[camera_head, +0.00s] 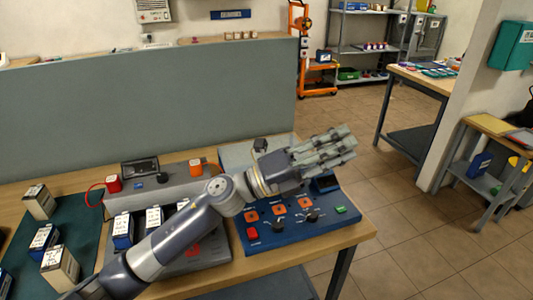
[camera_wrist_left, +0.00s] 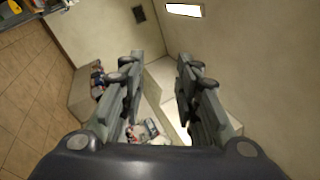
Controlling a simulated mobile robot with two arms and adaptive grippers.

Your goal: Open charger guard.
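A grey charger unit (camera_head: 140,200) with a red and an orange cap and a dark display stands on the bench. White-and-blue batteries (camera_head: 122,231) stand at its front, partly hidden by my left arm. I cannot tell for sure which part is the charger guard. A blue control panel (camera_head: 290,238) with orange squares, dark knobs, a red button and a green button lies right of the charger. My left gripper (camera_head: 345,147) is above the panel's back edge, pointing right. In the left wrist view its two fingers (camera_wrist_left: 160,95) are apart with nothing held. My right gripper is not in view.
Several batteries (camera_head: 60,268) stand on a dark green mat (camera_head: 85,232) at left. A grey partition (camera_head: 140,110) runs behind the bench. The bench's right edge (camera_head: 362,228) is near the panel. Open tiled floor (camera_head: 410,245) lies to the right.

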